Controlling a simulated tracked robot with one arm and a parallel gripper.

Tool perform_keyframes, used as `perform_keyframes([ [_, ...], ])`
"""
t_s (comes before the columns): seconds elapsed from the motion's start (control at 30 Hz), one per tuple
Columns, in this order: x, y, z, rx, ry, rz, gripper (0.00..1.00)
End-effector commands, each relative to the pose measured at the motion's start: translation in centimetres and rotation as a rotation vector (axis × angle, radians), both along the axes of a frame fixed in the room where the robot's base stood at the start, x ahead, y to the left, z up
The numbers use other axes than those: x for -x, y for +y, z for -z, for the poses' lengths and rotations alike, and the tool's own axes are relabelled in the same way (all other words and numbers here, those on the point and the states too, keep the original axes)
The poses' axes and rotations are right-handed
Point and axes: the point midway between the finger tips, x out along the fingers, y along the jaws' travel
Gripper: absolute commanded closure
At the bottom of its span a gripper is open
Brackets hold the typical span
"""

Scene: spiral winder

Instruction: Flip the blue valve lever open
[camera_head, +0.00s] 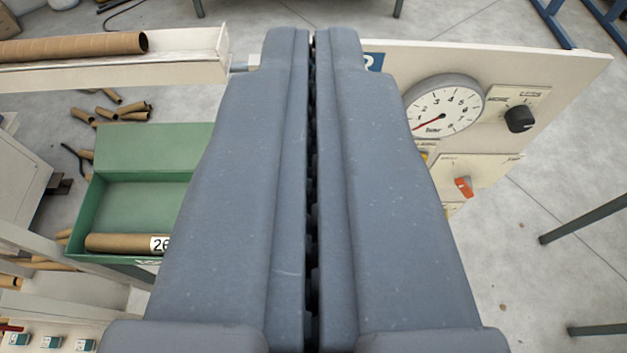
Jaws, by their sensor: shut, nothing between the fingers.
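My gripper (312,40) fills the middle of the view, its two grey fingers shut against each other with nothing between them. A cream panel (560,72) stands behind and to the right of the fingers. The panel carries a round bar gauge (444,106), a black knob (519,119) and an orange-red switch (464,187).
At left, a cream beam (190,62) carries a cardboard tube (75,46). Below it is a green box (150,136) with a numbered tube (120,243) inside. Cardboard tubes (125,110) lie on the floor.

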Motion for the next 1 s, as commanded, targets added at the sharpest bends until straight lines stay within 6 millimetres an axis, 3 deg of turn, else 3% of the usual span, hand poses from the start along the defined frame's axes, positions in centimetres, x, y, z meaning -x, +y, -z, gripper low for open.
perform_keyframes([
  [0.17, -3.9, -0.1, 5.6, 0.106, 0.131, 0.058, 1.0],
  [0.3, -7.7, 0.2, 12.8, 0.257, 0.29, 0.145, 1.0],
  [0.5, -11.5, 0.7, 22.4, 0.511, 0.471, 0.266, 1.0],
  [0.77, -14.3, 2.1, 32.6, 0.887, 0.589, 0.392, 1.0],
  [1.0, -15.8, 5.4, 40.2, 1.242, 0.56, 0.441, 1.0],
])
